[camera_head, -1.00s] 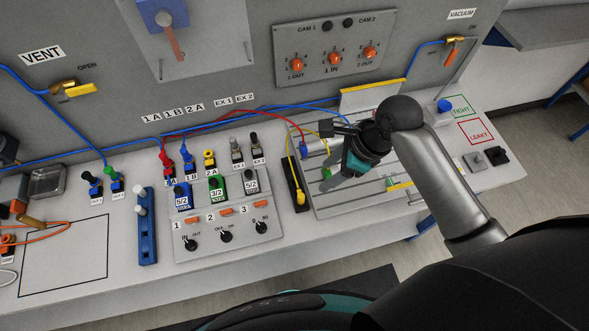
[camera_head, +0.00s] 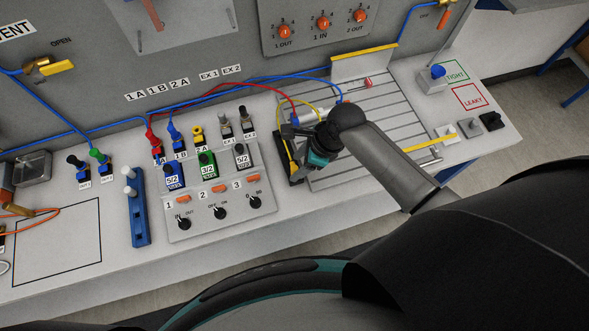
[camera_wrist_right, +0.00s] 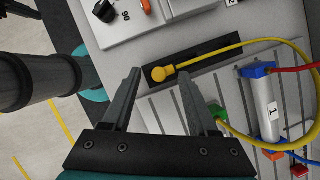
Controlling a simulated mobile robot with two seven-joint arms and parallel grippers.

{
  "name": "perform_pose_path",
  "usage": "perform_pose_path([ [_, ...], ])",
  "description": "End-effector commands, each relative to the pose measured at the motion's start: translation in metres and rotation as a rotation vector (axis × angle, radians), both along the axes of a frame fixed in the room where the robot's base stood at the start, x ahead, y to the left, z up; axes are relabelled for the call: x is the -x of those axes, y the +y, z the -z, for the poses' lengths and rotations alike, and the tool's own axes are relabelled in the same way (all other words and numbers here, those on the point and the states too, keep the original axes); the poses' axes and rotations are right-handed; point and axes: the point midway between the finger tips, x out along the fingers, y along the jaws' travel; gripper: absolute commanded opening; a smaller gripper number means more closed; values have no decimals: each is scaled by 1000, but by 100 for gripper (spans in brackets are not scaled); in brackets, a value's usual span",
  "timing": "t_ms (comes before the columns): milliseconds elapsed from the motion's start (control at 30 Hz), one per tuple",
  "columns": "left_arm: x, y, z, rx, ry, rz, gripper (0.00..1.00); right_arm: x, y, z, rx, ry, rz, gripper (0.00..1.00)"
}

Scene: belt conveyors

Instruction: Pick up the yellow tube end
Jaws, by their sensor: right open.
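The yellow tube end (camera_wrist_right: 160,74) lies on a narrow black holder (camera_wrist_right: 190,62) in the right wrist view. Its yellow tube (camera_wrist_right: 245,43) runs right and curves round beside a clear cylinder marked 1 (camera_wrist_right: 265,105). My right gripper (camera_wrist_right: 158,80) is open and empty, with the tube end showing between its fingertips; the view does not settle how far above it they are. In the head view my right gripper (camera_head: 294,147) is over the black holder (camera_head: 293,177) and partly hides it and the tube end. My left gripper is not in view.
A grooved plate (camera_head: 375,110) lies right of the holder. The valve panel (camera_head: 215,215) with knobs and switches is close on the left. Red and blue tubes arch behind the gripper. A yellow-topped plate (camera_head: 365,62) stands at the back.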

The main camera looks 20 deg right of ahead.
Motion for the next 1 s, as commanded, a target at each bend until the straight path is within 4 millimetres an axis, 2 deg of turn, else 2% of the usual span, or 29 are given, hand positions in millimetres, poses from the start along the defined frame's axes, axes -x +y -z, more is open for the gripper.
perform_pose_path([
  [33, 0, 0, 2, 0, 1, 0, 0, 1, 3, 9, 1, 2, -1, 60],
  [200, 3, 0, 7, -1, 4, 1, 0, -3, 9, 24, 0, -1, 0, 60],
  [500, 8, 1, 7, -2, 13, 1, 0, -3, 10, 26, 0, 0, 1, 58],
  [1000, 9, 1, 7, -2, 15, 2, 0, -3, 9, 25, 0, 0, 1, 2],
])
